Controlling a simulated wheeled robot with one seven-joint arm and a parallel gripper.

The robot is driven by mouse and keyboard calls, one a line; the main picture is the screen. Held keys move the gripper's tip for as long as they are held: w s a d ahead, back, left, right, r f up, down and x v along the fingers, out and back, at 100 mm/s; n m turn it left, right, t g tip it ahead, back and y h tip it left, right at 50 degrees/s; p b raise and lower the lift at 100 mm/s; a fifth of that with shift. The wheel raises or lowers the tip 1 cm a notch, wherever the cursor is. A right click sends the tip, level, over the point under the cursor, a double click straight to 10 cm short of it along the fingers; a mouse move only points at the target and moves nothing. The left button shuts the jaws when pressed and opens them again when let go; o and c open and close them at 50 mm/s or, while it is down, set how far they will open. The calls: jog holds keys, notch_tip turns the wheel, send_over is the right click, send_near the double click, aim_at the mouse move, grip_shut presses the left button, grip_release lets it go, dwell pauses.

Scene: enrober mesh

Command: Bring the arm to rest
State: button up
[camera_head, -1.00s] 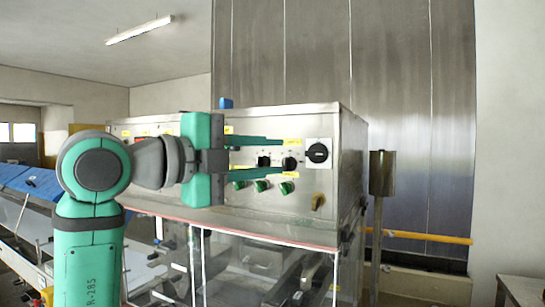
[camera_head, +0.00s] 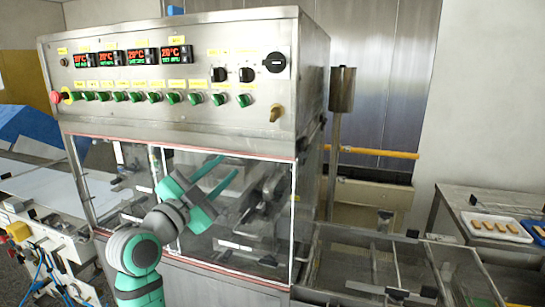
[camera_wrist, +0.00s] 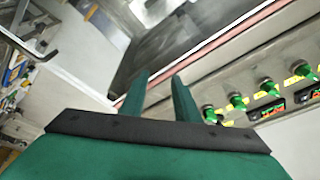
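My green arm reaches up from the bottom of the head view, in front of the clear window (camera_head: 255,238) of a steel machine. My gripper (camera_head: 229,164) is at its end, below the control panel (camera_head: 150,40), with its fingers tilted up to the right. The two green fingers stand apart with nothing between them. The wrist view also shows both fingers (camera_wrist: 158,82) apart and empty. The depth gap between the gripper and the window cannot be told.
A row of green knobs, several red displays (camera_head: 173,54) and a red button (camera_head: 56,97) are on the panel. A conveyor frame (camera_head: 375,262) stands at the right, near a table with a tray of bars (camera_head: 495,228). A blue-covered conveyor (camera_head: 35,130) is at the left.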

jog(key=f+n+y, duration=0.1)
jog(key=f, duration=0.2)
jog(key=f+n, duration=0.1)
jog(key=f, duration=0.3)
jog(key=f+n+t+y, duration=0.1)
jog(key=f+n, duration=0.1)
jog(key=f, duration=0.2)
jog(key=shift+w+d+f+y, duration=0.2)
jog(key=shift+w+d+y, duration=0.1)
jog(key=shift+w+d, duration=0.05)
jog(key=s+d+f+n+y, duration=0.2)
jog(key=s+f+n, duration=0.2)
jog(key=f, duration=0.7)
jog(key=s+d+f+n+y, duration=0.2)
jog(key=s+f+n+y, duration=0.1)
jog(key=f, duration=0.8)
jog(key=s+d+f+n+g+y, duration=0.2)
jog(key=s+d+f+n, duration=0.15)
jog(key=s+f, duration=1.05)
jog(key=s+d, duration=0.2)
jog(key=s, duration=1.3)
jog(key=s+d+f+g, duration=0.1)
jog(key=s+d, duration=0.1)
jog(key=s, duration=1.3)
jog(key=shift+s+f+g, duration=0.2)
jog(key=shift+s+g, duration=0.1)
jog(key=shift+s, duration=0.05)
jog(key=shift+a+n, duration=0.1)
jog(key=shift+n, duration=0.15)
